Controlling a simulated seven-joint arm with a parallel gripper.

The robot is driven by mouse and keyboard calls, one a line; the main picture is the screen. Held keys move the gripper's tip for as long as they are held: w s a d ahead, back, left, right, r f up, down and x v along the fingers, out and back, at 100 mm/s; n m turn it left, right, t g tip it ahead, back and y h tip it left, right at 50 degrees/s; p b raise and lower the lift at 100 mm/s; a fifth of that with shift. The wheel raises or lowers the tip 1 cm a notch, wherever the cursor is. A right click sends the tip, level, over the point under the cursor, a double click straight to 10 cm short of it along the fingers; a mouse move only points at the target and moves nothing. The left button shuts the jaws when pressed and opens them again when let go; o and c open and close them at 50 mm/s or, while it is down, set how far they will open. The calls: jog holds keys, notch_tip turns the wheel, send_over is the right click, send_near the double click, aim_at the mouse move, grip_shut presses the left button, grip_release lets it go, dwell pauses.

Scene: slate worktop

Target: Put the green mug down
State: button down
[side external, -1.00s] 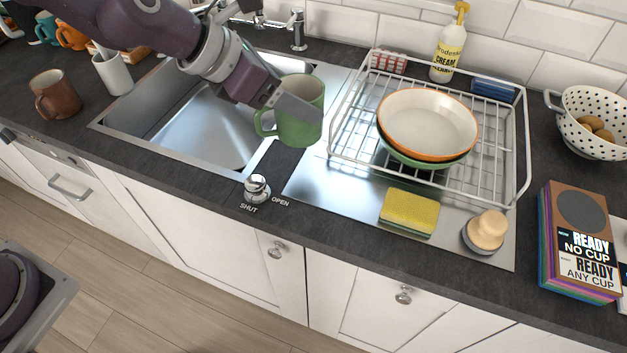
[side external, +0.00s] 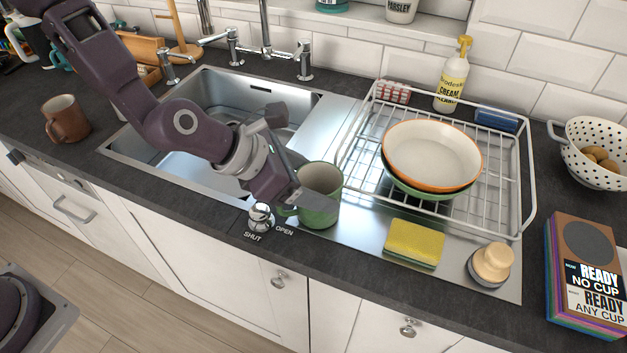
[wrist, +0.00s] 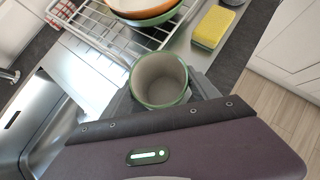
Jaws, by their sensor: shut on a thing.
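The green mug (side external: 321,196) is upright at the left part of the steel drainboard, just left of the dish rack. Its base looks at or very close to the surface; I cannot tell whether it touches. In the wrist view the mug (wrist: 159,80) shows its open top and empty pale inside. My gripper (side external: 312,199) is shut on the mug, and the handle points left toward the sink plug knob. In the wrist view my gripper (wrist: 163,98) has its fingers on either side of the mug, partly hidden by it.
The dish rack (side external: 349,160) with stacked bowls (side external: 432,150) stands right of the mug. A yellow sponge (side external: 414,243) and a brush (side external: 491,264) lie in front of it. The sink (side external: 240,90) is behind left, the plug knob (side external: 261,216) close left. A brown mug (side external: 66,120) stands far left.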

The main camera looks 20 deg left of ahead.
jog(key=shift+c, duration=1)
grip_release()
jog(key=shift+f, duration=0.1)
jog(key=v, duration=1.1)
jog(key=s+a+r+m+y, duration=0.3)
jog(key=s+a+m, duration=0.6)
jog(key=m, duration=0.4)
jog(key=s+a+r+m+y, duration=0.3)
jog(key=s+a+r+m, duration=0.2)
jog(key=s+a+m, duration=0.4)
jog(key=a+m, duration=0.1)
jog(key=m, duration=0.4)
jog(key=shift+s+r+g, duration=0.3)
jog(key=shift+r+g, duration=0.05)
jog(key=shift+g, duration=0.05)
jog(key=shift+a, duration=0.15)
